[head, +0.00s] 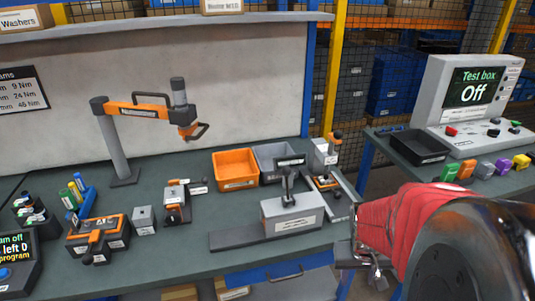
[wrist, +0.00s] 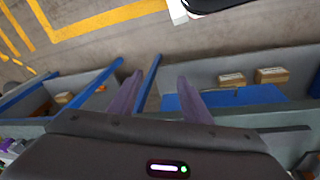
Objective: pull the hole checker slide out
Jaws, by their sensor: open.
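A light grey block (head: 292,213) with a dark upright handle on top stands near the front edge of the bench. A flat dark plate (head: 232,240) sticks out from it to the left. This may be the hole checker and its slide; the label is too small to read. My gripper (head: 362,262) is at the bench's front right edge, to the right of the block and apart from it. In the wrist view my gripper (wrist: 158,92) shows two spread fingers with nothing between them. The wrist view does not show the grey block.
An orange bin (head: 235,169) and a grey bin (head: 279,160) stand behind the block. An orange-and-grey fixture (head: 327,165) stands behind right. Other fixtures crowd the bench's left.

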